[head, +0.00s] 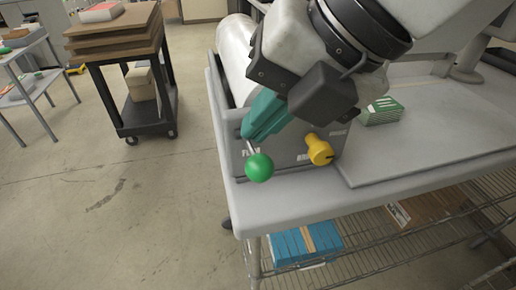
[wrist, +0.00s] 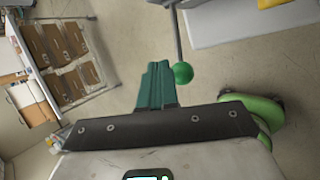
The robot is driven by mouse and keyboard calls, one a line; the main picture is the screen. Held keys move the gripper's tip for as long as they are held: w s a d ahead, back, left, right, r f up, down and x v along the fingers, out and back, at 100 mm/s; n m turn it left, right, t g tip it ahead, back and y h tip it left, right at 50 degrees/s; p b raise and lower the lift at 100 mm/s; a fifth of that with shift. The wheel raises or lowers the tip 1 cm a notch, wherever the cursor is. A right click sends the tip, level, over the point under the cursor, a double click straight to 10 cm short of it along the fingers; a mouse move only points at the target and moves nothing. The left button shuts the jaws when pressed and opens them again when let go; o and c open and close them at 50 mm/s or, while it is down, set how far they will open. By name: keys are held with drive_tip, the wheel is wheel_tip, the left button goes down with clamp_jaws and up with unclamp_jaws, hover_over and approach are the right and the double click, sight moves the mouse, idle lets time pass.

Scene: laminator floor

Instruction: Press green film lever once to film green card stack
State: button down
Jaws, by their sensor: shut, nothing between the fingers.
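The green film lever (head: 259,167) has a round green ball on a thin metal rod at the front of the grey laminator. In the wrist view the lever's ball (wrist: 182,73) is just right of my fingertips, with its rod running upward. My gripper (head: 248,133) has teal fingers that are shut and empty, close above the lever's rod in the head view. In the wrist view my gripper (wrist: 155,68) is beside the ball; I cannot tell whether they touch. The green card stack (head: 382,111) sits on the grey table to the right, partly behind my wrist.
A yellow knob (head: 319,150) is on the laminator's front, right of the lever. A white film roll (head: 236,57) lies behind. A blue box (head: 304,243) stands on the wire shelf below. A dark cart (head: 148,120) stands left; the floor between is clear.

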drive_tip(key=shift+r, duration=0.1)
drive_tip(key=r+p, duration=0.1)
drive_tip(key=r, duration=0.1)
drive_tip(key=w+r+p, duration=0.1)
drive_tip(key=r, duration=0.1)
drive_tip(key=shift+w+a+r, duration=0.15)
drive_tip(key=shift+a+r, duration=0.05)
drive_tip(key=shift+r, duration=0.1)
idle(0.8)
